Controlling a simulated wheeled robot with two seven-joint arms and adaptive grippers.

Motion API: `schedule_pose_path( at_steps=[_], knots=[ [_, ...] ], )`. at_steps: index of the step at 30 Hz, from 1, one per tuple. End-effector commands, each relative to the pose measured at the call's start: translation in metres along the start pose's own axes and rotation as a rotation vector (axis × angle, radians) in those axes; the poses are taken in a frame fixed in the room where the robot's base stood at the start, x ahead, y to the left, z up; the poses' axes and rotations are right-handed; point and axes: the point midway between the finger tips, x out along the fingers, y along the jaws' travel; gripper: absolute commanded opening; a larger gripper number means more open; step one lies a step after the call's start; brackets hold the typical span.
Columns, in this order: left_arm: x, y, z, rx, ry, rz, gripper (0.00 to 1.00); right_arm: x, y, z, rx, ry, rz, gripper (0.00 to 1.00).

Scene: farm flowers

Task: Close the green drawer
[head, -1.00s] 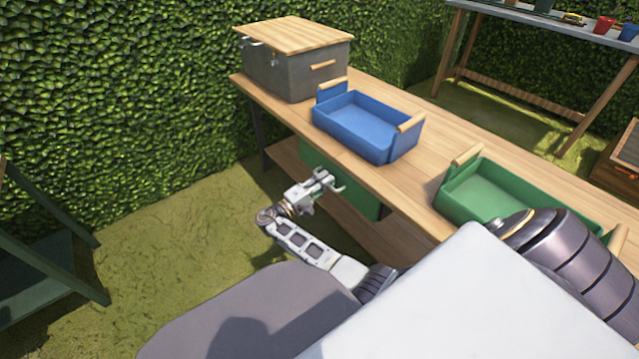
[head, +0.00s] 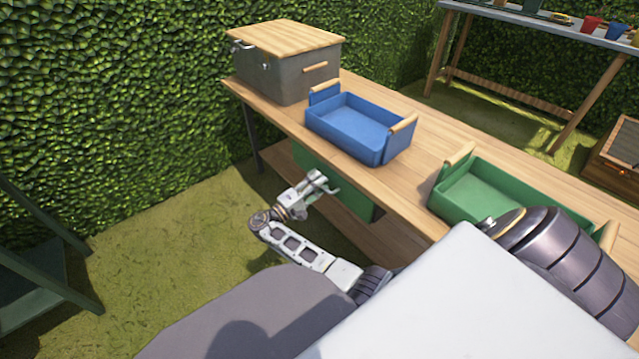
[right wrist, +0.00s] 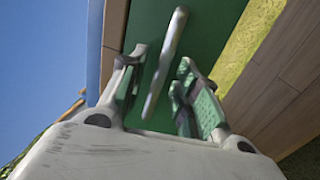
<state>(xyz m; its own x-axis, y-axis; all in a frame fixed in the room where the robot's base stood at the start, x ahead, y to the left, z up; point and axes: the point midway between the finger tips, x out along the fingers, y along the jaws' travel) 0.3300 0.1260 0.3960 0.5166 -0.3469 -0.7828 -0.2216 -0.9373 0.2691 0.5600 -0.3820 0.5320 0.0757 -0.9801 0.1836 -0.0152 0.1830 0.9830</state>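The green drawer (head: 350,196) is below the wooden tabletop, under the blue tray. How far it is pulled out is hard to tell. My right gripper (head: 326,183) is in front of the drawer's face in the head view. In the right wrist view, the green drawer front (right wrist: 206,30) fills the middle, with a pale bar handle (right wrist: 165,65) across it. The open fingers of my right gripper (right wrist: 160,92) are on either side of the handle's near end; contact is not clear. My left gripper does not show.
On the wooden table (head: 400,185) stand a blue tray (head: 362,130), a green tray (head: 490,190) and a grey box with a wooden lid (head: 290,65). A dark green stand (head: 45,265) is at the left. Grass between it and the table is clear.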

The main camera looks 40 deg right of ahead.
Motion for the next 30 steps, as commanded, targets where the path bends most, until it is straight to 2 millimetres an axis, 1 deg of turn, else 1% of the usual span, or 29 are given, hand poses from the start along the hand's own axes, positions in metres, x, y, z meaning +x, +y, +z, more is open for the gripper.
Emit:
schedule_pose_path(
  at_steps=[12, 15, 21, 30],
  knots=[
    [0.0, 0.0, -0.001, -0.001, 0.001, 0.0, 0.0, -0.049, 0.0, -0.001, 0.0, 0.001, -0.001, 0.32],
    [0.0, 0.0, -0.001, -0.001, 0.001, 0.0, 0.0, -0.057, 0.0, -0.001, 0.001, 0.001, 0.0, 0.32],
    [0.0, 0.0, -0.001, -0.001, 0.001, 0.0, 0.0, -0.065, 0.0, -0.001, 0.001, 0.001, 0.001, 0.32],
    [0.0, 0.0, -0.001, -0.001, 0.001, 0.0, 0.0, -0.065, 0.0, -0.001, 0.001, 0.001, 0.001, 0.32]
  ],
)
